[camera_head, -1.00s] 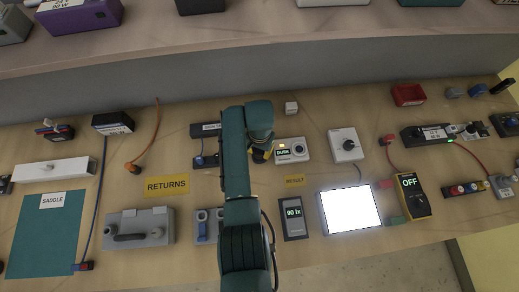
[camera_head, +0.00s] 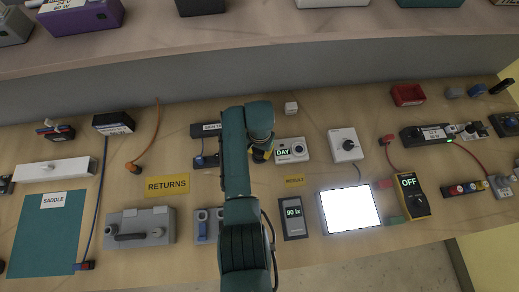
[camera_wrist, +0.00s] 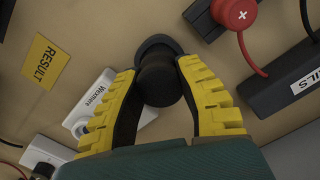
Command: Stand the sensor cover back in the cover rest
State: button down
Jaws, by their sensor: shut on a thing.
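My gripper (camera_wrist: 160,105) is shut on a black round piece, which I take for the sensor cover (camera_wrist: 158,82). Its yellow-padded fingers lie on either side of it. A wider dark disc (camera_wrist: 153,43) shows just beyond the cover; I cannot tell whether it is the cover's flange or a separate rest. In the head view my gripper (camera_head: 262,155) is low over the table, at the left side of a white meter box (camera_head: 298,151) whose display reads DAY. The wrist view shows a white box labelled Wexmere (camera_wrist: 95,103) partly behind the left finger. My arm hides the cover from the head camera.
A white dial box (camera_head: 345,145), a glowing light panel (camera_head: 350,209) and a meter reading 90 lx (camera_head: 293,219) stand to the right. A red plus terminal (camera_wrist: 235,12) and dark blocks are close by in the wrist view.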

jog(key=shift+f+b, duration=0.5)
jog(key=shift+f, duration=0.2)
jog(key=c, duration=0.7)
grip_release()
jog(key=shift+r, duration=0.1)
notch_tip(320, 180, up, 8)
jog(key=p, duration=0.7)
